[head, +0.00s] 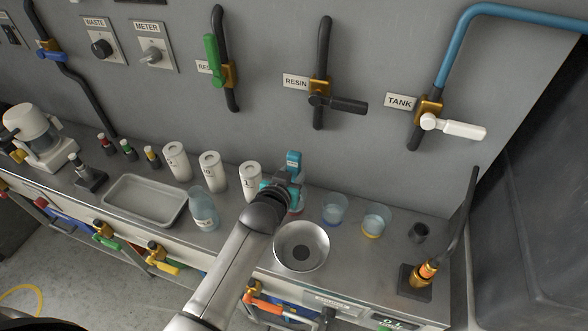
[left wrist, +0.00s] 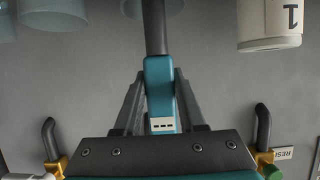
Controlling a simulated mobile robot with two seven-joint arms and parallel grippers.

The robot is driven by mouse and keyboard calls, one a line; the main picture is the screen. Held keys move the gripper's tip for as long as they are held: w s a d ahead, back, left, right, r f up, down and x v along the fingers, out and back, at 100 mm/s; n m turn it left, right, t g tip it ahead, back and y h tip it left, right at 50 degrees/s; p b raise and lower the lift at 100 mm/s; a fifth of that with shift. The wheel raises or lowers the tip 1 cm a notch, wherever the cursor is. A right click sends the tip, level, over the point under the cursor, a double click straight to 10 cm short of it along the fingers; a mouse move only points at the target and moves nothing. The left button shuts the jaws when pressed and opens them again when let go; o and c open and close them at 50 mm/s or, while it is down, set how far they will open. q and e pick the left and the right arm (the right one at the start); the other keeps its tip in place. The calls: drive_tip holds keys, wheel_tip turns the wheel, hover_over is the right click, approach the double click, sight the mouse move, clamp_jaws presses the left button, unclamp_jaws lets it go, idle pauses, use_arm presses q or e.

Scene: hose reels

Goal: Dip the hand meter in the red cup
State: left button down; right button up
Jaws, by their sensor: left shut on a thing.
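My left gripper (head: 288,187) is shut on the teal hand meter (head: 293,160) above the counter. In the left wrist view the meter (left wrist: 160,85) sits between the fingers (left wrist: 160,100), and its dark probe runs to the picture's top edge. A clear cup (left wrist: 172,6) shows there behind the probe. In the head view the red cup (head: 299,207) is mostly hidden by my gripper, with a little red near its base. I cannot tell whether the probe tip is inside it. My right gripper is not in view.
A blue-based cup (head: 334,209) and a yellow-based cup (head: 376,221) stand right of my gripper. A white bottle (head: 250,181) is close on its left. A metal bowl (head: 301,246), a clear bottle (head: 204,210) and a grey tray (head: 145,202) are nearer the front. Wall valves hang behind.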

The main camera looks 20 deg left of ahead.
sight(293, 159)
use_arm(q)
drive_tip(key=shift+f+b, duration=1.6)
drive_tip(key=shift+f, duration=0.8)
drive_tip(key=shift+r+p, duration=5.05)
drive_tip(key=shift+p, duration=0.35)
